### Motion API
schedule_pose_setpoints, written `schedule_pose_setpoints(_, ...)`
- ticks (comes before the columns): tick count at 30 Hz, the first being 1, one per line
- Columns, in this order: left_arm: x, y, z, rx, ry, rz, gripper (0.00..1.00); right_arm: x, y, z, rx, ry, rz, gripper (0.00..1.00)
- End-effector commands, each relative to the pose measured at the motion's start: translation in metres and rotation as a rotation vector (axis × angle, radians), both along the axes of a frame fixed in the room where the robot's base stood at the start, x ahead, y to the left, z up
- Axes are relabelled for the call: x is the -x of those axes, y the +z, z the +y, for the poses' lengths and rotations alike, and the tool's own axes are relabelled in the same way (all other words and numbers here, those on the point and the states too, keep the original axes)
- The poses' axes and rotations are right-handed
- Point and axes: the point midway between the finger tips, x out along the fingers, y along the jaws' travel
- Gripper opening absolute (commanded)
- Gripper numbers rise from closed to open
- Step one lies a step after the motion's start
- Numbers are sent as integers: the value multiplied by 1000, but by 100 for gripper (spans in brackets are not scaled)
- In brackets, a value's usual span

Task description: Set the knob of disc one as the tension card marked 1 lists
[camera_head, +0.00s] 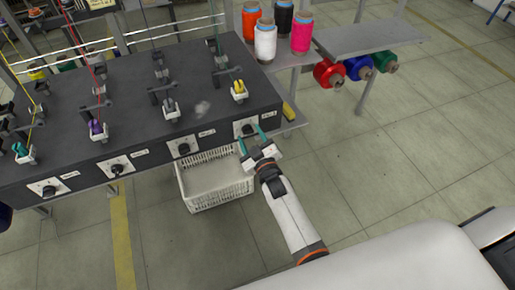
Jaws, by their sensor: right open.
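A dark machine bench (140,85) carries a row of black knobs on white plates along its front face. The rightmost knob (248,129) is partly behind my right gripper (252,140). That gripper is open, its two teal fingertips spread just in front of and below this knob; I cannot tell whether they touch it. The other knobs are the third from the left (184,149), the second (116,169) and the leftmost (49,190). Small white labels sit beside knobs, too small to read. I cannot make out the tension card or which disc is one. My left gripper is not in view.
A white crate (215,196) stands on the floor below the bench. Floor at right is clear.

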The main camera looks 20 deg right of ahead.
Motion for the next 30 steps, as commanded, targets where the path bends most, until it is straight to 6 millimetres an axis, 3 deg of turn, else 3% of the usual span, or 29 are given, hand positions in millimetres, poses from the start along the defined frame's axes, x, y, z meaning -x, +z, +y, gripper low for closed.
schedule_pose_setpoints(9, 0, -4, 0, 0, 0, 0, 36, 65, -2, -2, 0, 0, 2, 52)
schedule_pose_setpoints(15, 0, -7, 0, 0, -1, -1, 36, 98, -1, -3, 0, 0, 1, 52)
schedule_pose_setpoints(21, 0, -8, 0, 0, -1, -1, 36, 111, 0, -3, 0, 1, 0, 52)
schedule_pose_setpoints(30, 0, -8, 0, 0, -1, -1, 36, 111, 0, -4, 0, 0, 0, 52)
